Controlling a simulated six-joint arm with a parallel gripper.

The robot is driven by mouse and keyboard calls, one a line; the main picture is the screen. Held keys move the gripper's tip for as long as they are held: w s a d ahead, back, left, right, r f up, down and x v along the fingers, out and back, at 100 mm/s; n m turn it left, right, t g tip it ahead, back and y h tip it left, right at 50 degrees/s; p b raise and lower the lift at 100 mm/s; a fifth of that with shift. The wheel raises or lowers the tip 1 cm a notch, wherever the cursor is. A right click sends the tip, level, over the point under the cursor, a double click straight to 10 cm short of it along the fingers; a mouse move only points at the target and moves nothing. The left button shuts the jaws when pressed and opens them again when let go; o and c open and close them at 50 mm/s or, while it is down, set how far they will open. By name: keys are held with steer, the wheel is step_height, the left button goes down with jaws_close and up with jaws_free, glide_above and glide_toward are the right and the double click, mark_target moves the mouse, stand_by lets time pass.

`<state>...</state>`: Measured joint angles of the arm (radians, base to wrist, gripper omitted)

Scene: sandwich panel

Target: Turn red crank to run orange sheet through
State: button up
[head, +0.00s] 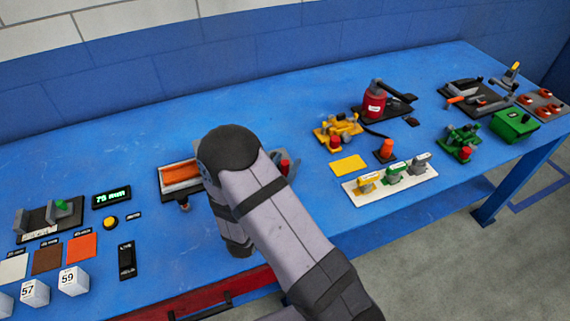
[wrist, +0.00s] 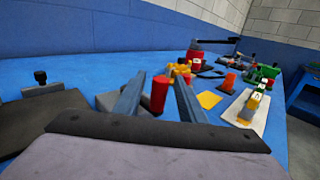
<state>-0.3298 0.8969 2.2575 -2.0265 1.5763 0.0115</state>
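The red crank handle (wrist: 159,95) is an upright red cylinder between the two grey fingers of my gripper (wrist: 160,82) in the wrist view. Gaps show on both sides of it, so the gripper is open around or just before it; I cannot tell the depth. In the head view, a little of the red handle (head: 284,167) shows beside the grey fingers, right of my arm. An orange sheet (head: 182,173) lies in a dark-framed machine left of my arm. My arm hides the machine's middle and most of the crank.
An orange square (head: 82,247) lies among sample squares at the left, near numbered white cubes (head: 74,280). A display (head: 112,197) reads about 79 mm.

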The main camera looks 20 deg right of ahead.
jaws_close()
